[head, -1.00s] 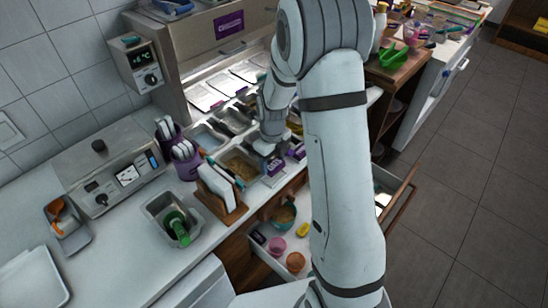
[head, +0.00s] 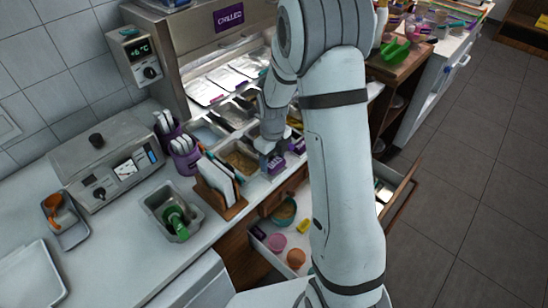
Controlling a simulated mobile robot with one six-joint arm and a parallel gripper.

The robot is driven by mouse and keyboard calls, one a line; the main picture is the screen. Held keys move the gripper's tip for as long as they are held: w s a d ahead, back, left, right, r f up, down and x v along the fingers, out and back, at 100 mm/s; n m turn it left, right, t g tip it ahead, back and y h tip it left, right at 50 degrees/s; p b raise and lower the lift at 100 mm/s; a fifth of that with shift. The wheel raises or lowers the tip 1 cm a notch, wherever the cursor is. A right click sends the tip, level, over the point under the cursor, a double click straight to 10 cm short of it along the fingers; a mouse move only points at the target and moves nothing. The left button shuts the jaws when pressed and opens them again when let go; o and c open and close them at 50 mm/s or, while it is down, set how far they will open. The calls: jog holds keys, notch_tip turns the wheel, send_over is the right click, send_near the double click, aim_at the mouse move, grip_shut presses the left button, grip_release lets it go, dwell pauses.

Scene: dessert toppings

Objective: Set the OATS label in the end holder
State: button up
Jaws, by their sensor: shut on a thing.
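My gripper (head: 271,154) is at the front edge of the chilled topping counter, pointing down, and is shut on a small purple label (head: 277,163). The lettering on this label is too small to read, so I cannot tell if it says OATS. The label is at the counter's front rail, and I cannot tell whether it touches a holder. A second purple label (head: 297,146) stands just right of it along the rail. My arm hides the rail farther right, and the end holder cannot be made out.
A wooden rack (head: 234,209) with white cards stands to the left. An open drawer (head: 262,247) with bowls juts out below. Purple utensil cups (head: 184,160) stand at the left.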

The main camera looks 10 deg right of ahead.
jog(key=shift+f+b, duration=1)
jog(key=shift+b, duration=0.2)
dwell(1.6)
dwell(0.4)
jog(key=o, duration=1.4)
jog(key=shift+s+r+p, duration=0.1)
jog(key=shift+r+p, duration=2.4)
jog(key=shift+r, duration=1.5)
